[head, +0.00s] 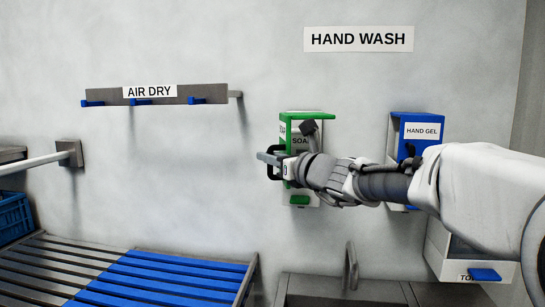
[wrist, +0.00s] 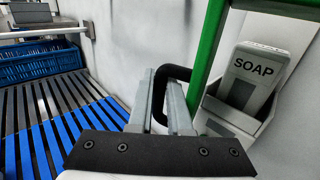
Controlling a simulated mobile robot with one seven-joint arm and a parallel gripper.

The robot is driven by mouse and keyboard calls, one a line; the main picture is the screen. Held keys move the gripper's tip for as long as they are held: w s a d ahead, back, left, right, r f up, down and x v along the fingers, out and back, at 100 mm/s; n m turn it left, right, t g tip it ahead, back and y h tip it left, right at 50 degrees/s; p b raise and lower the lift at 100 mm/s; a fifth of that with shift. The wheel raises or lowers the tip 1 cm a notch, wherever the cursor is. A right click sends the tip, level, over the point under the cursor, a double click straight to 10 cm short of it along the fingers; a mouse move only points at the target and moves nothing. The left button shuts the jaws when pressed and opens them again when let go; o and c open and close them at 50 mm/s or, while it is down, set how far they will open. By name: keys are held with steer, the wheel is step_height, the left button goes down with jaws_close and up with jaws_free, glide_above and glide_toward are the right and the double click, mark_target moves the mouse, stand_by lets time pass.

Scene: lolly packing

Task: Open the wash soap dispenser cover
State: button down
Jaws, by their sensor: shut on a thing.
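The soap dispenser (head: 307,116) hangs on the wall under the HAND WASH sign, with a green frame and a white body. My gripper (head: 270,158) is at its left side, shut on the cover's black handle (wrist: 172,71). In the wrist view my gripper (wrist: 161,98) has its fingers on either side of the handle loop. The handle joins the green cover edge (wrist: 206,52), which stands tilted. Beyond that edge the white container marked SOAP (wrist: 252,70) shows in its grey holder. My wrist hides part of the dispenser's front, and I cannot tell how far the cover is swung.
A blue HAND GEL dispenser (head: 420,119) hangs close on the right, partly behind my arm. A white towel box (head: 440,254) is below it. A faucet (head: 350,265) and sink are below. Left are an AIR DRY rack (head: 205,93) and a slatted bench (head: 170,275).

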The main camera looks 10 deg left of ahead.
steer(key=shift+s+a+r+y, duration=0.35)
steer(key=shift+a+r, duration=0.15)
steer(key=shift+a, duration=0.15)
steer(key=c, duration=1.1)
jaws_free()
steer(key=shift+c, duration=0.2)
steer(key=s+d+f+b, duration=0.1)
steer(key=s+d+b, duration=0.1)
steer(key=s, duration=0.5)
steer(key=shift+s+f+h+b, duration=0.2)
steer(key=shift+s+h+b, duration=0.05)
steer(key=shift+h+b, duration=0.2)
